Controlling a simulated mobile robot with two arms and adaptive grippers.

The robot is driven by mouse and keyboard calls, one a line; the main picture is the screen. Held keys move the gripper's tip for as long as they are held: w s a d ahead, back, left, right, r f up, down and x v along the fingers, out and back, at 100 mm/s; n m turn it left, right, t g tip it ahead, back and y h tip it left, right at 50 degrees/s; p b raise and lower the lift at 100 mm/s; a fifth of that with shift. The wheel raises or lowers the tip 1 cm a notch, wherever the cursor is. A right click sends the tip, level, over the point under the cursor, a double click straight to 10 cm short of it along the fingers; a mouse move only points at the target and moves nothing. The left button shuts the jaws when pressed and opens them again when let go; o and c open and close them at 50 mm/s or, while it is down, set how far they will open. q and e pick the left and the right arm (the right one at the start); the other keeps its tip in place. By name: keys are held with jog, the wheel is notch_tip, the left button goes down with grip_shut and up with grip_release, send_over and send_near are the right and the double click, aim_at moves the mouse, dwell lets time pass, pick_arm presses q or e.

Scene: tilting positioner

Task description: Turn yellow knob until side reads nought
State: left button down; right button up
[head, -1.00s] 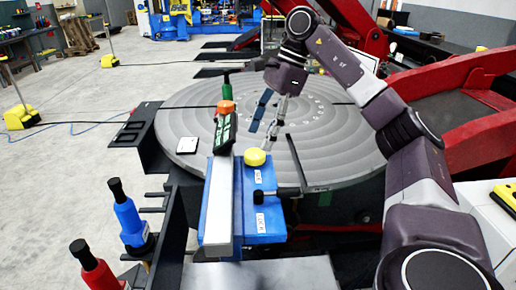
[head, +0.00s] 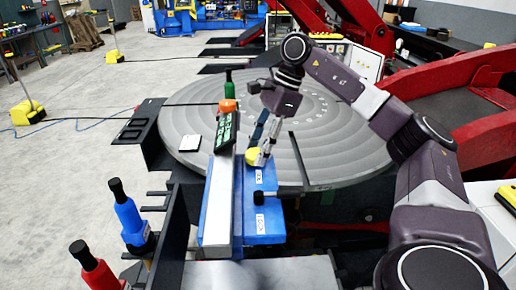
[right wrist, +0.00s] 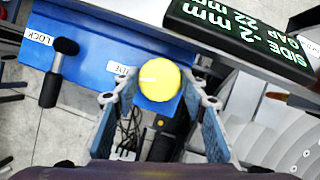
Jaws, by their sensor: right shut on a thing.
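The yellow knob (head: 252,157) sits at the far end of the blue fixture (head: 264,224). In the right wrist view the knob (right wrist: 160,82) shows a white mark pointing left, beside a partly hidden label ending in "IDE". My right gripper (head: 262,158) comes down from above and is shut on the knob, one finger on each side. A black display (right wrist: 245,35) reads "SIDE -2 mm" and "GAP 22 mm" in the right wrist view; it also shows in the head view (head: 226,131). My left gripper is not in view.
A black-handled lever (right wrist: 58,72) labelled LOCK stands on the blue fixture. The round grey table (head: 340,150) lies behind.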

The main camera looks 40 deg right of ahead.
jog(key=shift+c, duration=0.8)
jog(key=shift+m, duration=0.4)
jog(key=m+t+b, duration=0.1)
jog(key=m, duration=0.1)
jog(key=shift+m+h+b, duration=0.3)
jog(key=shift+m+h, duration=0.1)
jog(key=shift+s+a+m+t+h, duration=0.1)
jog(key=shift+m+t+h, duration=0.3)
jog(key=shift+m, duration=0.8)
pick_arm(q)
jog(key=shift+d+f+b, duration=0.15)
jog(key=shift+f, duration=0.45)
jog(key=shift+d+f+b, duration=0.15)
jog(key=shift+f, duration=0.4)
pick_arm(e)
jog(key=shift+r+m+t+h, duration=0.1)
jog(key=shift+m+t+h, duration=0.25)
jog(key=shift+m, duration=1.15)
jog(key=o, duration=1.2)
jog(key=shift+c, duration=0.2)
